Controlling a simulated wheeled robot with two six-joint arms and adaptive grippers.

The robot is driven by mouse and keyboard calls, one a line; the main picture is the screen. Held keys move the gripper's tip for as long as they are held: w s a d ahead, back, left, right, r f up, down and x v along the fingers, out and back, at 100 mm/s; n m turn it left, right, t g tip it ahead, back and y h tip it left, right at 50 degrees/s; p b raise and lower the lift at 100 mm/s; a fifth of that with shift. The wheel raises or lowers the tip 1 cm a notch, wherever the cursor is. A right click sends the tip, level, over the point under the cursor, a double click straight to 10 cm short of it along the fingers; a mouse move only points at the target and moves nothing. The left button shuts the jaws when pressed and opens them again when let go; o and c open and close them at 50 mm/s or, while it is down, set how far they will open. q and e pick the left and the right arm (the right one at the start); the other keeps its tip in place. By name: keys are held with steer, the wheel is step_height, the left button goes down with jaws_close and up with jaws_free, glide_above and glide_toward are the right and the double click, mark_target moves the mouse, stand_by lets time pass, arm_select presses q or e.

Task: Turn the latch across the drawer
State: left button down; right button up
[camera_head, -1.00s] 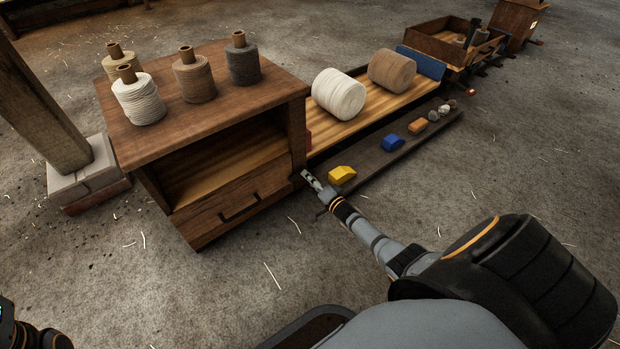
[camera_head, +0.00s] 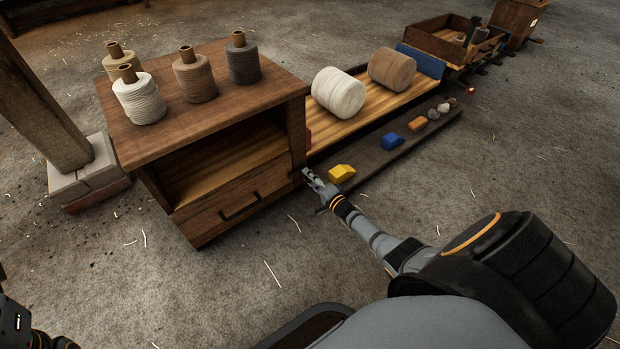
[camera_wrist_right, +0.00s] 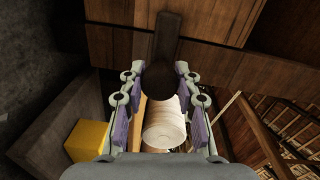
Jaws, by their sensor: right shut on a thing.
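The drawer (camera_head: 235,204) with a dark bar handle sits shut under the open shelf of a brown wooden cabinet (camera_head: 285,95). My right gripper (camera_head: 309,176) is at the cabinet's right front edge, beside the drawer's right end. In the right wrist view, the latch (camera_wrist_right: 168,38) is a dark bar with a rounded end, running upward from between the fingers against the cabinet wood. My right gripper (camera_wrist_right: 160,92) is shut on the latch's rounded end. The latch is hardly visible in the head view, behind the fingers. My left gripper's fingers are out of view.
Several yarn spools (camera_head: 197,78) stand on the cabinet top. A wooden bed (camera_head: 355,118) with two large rolls runs right of it. A low dark ledge with a yellow block (camera_head: 341,173) and a blue block (camera_head: 391,139) lies close to my right gripper. Floor in front is clear.

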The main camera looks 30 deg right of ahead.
steer(key=o, duration=1.2)
steer(key=shift+c, duration=0.2)
steer(key=s+d, duration=0.1)
steer(key=s, duration=1.1)
steer(key=shift+r, duration=0.25)
